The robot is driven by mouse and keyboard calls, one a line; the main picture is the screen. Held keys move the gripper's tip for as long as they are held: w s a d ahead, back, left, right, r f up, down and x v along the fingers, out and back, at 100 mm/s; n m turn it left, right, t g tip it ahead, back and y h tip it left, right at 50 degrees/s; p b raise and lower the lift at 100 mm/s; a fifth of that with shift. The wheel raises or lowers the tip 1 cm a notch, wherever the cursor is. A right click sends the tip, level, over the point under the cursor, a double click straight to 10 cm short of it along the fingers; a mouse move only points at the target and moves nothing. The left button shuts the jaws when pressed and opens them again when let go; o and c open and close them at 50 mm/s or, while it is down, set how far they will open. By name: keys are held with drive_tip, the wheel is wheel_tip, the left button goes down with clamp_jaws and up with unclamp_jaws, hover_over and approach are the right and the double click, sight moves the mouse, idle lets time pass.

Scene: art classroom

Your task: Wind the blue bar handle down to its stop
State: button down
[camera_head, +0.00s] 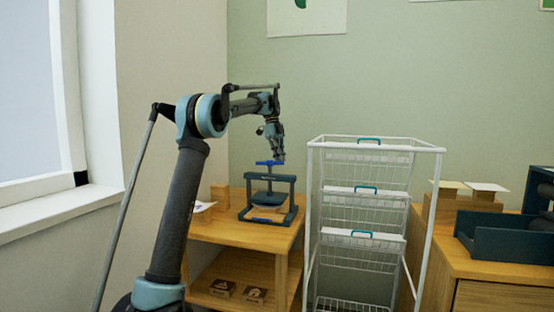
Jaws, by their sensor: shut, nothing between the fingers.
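The blue bar handle (265,163) sits on top of a dark screw press (246,204), which stands on a wooden table (240,238) against the wall. The bar lies roughly level above the press's top beam. A flat plate and some light material show inside the press frame. My gripper (281,158) points down just above the right end of the bar. Its fingers are shut with nothing between them. Whether the fingertips touch the bar is too small to tell.
A wooden block (220,196) and a paper (203,207) lie left of the press. A white wire basket rack (312,200) stands close on the right. Further right is a wooden cabinet (480,268) with a dark tray (500,238). A window sill (60,210) is at left.

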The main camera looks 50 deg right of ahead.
drive_tip(key=shift+s, duration=0.25)
idle(1.2)
drive_tip(key=shift+w, duration=0.1)
